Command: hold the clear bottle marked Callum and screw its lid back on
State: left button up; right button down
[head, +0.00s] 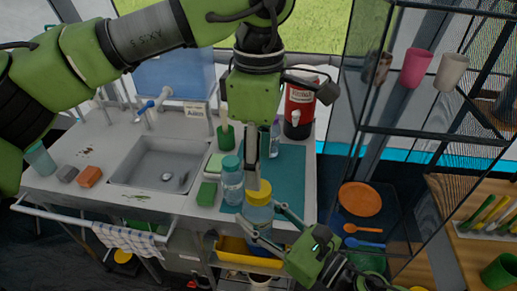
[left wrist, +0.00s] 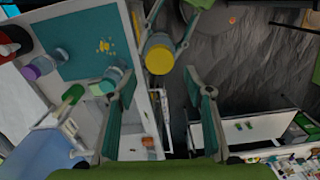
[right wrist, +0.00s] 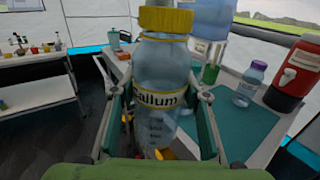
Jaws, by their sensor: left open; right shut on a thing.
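The clear bottle marked Callum (right wrist: 160,88) is upright, with a yellow lid (right wrist: 166,20) on its top; I cannot tell how tightly the lid sits. In the head view the bottle (head: 258,212) is in front of the counter edge, its lower part partly hidden. My right gripper (head: 268,232) is shut around the bottle's body, fingers on both sides. My left gripper (head: 253,165) points down above the yellow lid, open and empty. In the left wrist view the lid (left wrist: 160,55) shows beyond the open fingertips, apart from them.
A teal-lidded bottle (head: 232,182) stands close left of the held bottle. A purple-lidded bottle (right wrist: 250,84) stands on the teal mat (head: 285,180). A green sponge (head: 207,194), a sink (head: 160,165) and a red dispenser (head: 299,110) are on the counter. A shelf rack (head: 400,130) stands right.

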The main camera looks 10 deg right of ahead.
pick_arm(q)
jog(key=n, duration=0.3)
jog(key=shift+r+n, duration=0.1)
jog(key=shift+n, duration=0.3)
jog(key=n, duration=0.5)
jog(key=shift+r, duration=0.15)
jog(key=n, duration=0.3)
jog(key=shift+r, duration=0.1)
jog(key=n, duration=0.5)
jog(key=shift+r+n, duration=0.15)
jog(key=shift+n, duration=0.15)
jog(key=n, duration=0.6)
jog(key=shift+r+n, duration=0.15)
jog(key=shift+n, duration=0.15)
jog(key=n, duration=0.4)
jog(key=shift+r+n, duration=0.15)
jog(key=shift+n, duration=0.25)
jog(key=n, duration=0.3)
jog(key=shift+r+n, duration=0.1)
jog(key=shift+n, duration=0.3)
send_over(258, 215)
jog(key=w, duration=0.3)
jog(key=shift+d+f, duration=0.15)
jog(key=shift+f, duration=1.85)
jog(key=shift+d+f, duration=0.1)
jog(key=shift+f, duration=1.9)
